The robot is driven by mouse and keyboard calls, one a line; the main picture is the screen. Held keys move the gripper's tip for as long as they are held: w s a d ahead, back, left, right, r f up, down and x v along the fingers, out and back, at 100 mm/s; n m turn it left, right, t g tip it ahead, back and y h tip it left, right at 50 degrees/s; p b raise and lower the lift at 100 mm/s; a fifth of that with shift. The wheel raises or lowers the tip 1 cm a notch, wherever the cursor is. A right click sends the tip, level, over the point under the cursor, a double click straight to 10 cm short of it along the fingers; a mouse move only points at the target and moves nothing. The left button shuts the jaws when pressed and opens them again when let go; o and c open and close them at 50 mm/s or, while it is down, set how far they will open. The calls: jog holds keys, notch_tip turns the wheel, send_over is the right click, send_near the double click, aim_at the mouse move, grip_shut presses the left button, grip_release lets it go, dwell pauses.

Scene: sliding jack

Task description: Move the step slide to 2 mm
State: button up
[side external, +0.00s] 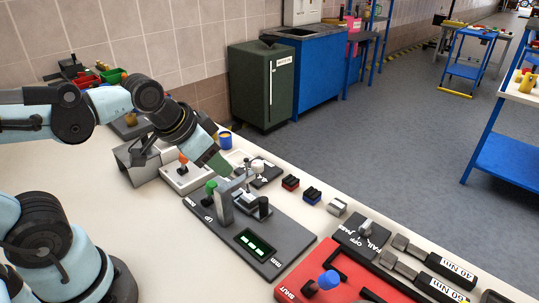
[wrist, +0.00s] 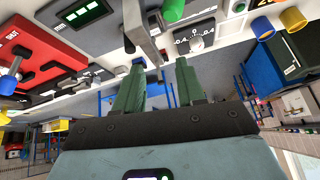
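A dark grey base plate (side external: 285,227) on the bench carries an upright grey post (side external: 224,203), a green knob (side external: 211,187) and a green-lit display (side external: 255,243). The display's digits are too small to read. A small metal block assembly (side external: 250,203) stands beside the post; I cannot tell which part is the step slide. My gripper (side external: 226,172) is above the plate, close to the post top. In the wrist view, its two green fingers (wrist: 160,64) are apart with nothing between them. The post (wrist: 140,30), display (wrist: 83,12) and green knob (wrist: 172,10) lie beyond the fingertips.
A dial plate (wrist: 195,38) sits near the knob. A red panel (side external: 335,285) with a blue knob (side external: 328,280) lies at front right, beside torque tools (side external: 430,262). An orange-knobbed box (side external: 183,172) and a blue-yellow cup (side external: 225,140) stand behind. Small blocks (side external: 311,195) line the bench's far edge.

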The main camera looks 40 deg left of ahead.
aim_at(264, 199)
jog(key=shift+o, duration=0.5)
jog(key=w+m+g, duration=0.1)
jog(key=m, duration=0.1)
jog(key=w+d+m+g, duration=0.1)
jog(key=m, duration=0.1)
jog(key=w+d+r+m, duration=0.1)
jog(key=m, duration=0.1)
jog(key=shift+d+r+m+g, duration=0.1)
jog(key=shift+d+m+g, duration=0.1)
jog(key=shift+m+g, duration=0.2)
jog(key=shift+w+d+f+m+g, duration=0.75)
jog(key=shift+w+d+m+g, duration=1.15)
jog(key=shift+m, duration=2.7)
notch_tip(264, 199, down, 11)
jog(key=shift+f, duration=0.2)
grip_shut()
